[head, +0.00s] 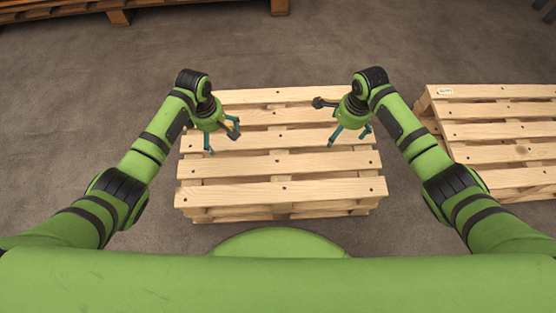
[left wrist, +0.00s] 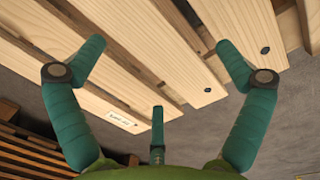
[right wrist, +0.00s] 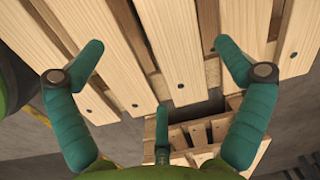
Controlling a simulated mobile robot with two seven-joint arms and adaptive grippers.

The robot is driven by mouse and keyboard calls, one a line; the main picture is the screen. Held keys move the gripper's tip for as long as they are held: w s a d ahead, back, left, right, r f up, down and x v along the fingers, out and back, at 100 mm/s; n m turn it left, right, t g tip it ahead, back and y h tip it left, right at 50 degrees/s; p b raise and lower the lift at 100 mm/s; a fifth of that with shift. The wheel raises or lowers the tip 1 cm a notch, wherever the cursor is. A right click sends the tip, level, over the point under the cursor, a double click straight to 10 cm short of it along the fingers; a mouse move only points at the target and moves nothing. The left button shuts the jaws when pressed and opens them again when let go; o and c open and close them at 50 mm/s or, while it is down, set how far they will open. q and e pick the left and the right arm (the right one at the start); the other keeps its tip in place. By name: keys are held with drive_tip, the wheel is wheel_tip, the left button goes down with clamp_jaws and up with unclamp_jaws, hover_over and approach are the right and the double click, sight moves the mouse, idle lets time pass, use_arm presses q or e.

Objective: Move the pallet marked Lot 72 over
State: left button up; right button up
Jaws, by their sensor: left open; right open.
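A pale wooden pallet (head: 280,189) lies flat on the floor in front of me, and its slats also fill much of the left wrist view (left wrist: 205,75) and the right wrist view (right wrist: 175,60). A small white label (left wrist: 122,118) shows on its edge in the left wrist view; its print is too small to read surely. My left gripper (head: 222,139) is open and empty over the pallet's left part. My right gripper (head: 351,134) is open and empty over its right part. I see no finger closed on a slat.
A second pale pallet (head: 490,131) stands at the right, with a narrow floor gap between; a small label (head: 445,91) sits on its far left corner, unreadable. Darker wooden racks or pallets (head: 65,14) lie along the far edge. The grey floor (head: 80,90) at left is clear.

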sight(223, 138)
use_arm(q)
drive_tip(key=w+n+b, duration=0.1)
drive_tip(key=b, duration=0.1)
drive_tip(key=f+b, duration=0.1)
drive_tip(key=b, duration=0.1)
drive_tip(key=shift+w+d+n, duration=0.15)
drive_tip(key=shift+w+n, duration=0.2)
drive_tip(key=shift+n, duration=0.05)
use_arm(e)
drive_tip(key=shift+w+a+f+m, duration=0.1)
drive_tip(key=shift+w+f+m, duration=0.5)
drive_tip(key=shift+m, duration=0.2)
use_arm(q)
drive_tip(key=shift+w+r+n+g+y+b, duration=0.1)
drive_tip(key=shift+r+n+g+y+b, duration=0.3)
drive_tip(key=shift+b, duration=0.85)
use_arm(e)
drive_tip(key=shift+r+m+h, duration=0.3)
drive_tip(key=shift+r+m, duration=0.05)
drive_tip(key=shift+m, duration=0.15)
use_arm(q)
drive_tip(key=shift+r, duration=0.45)
use_arm(e)
drive_tip(key=shift+s+r+g, duration=0.1)
drive_tip(key=shift+r+g, duration=0.2)
drive_tip(key=shift+r, duration=0.05)
use_arm(q)
drive_tip(key=shift+f, duration=3.6)
use_arm(e)
drive_tip(key=shift+f, duration=3.55)
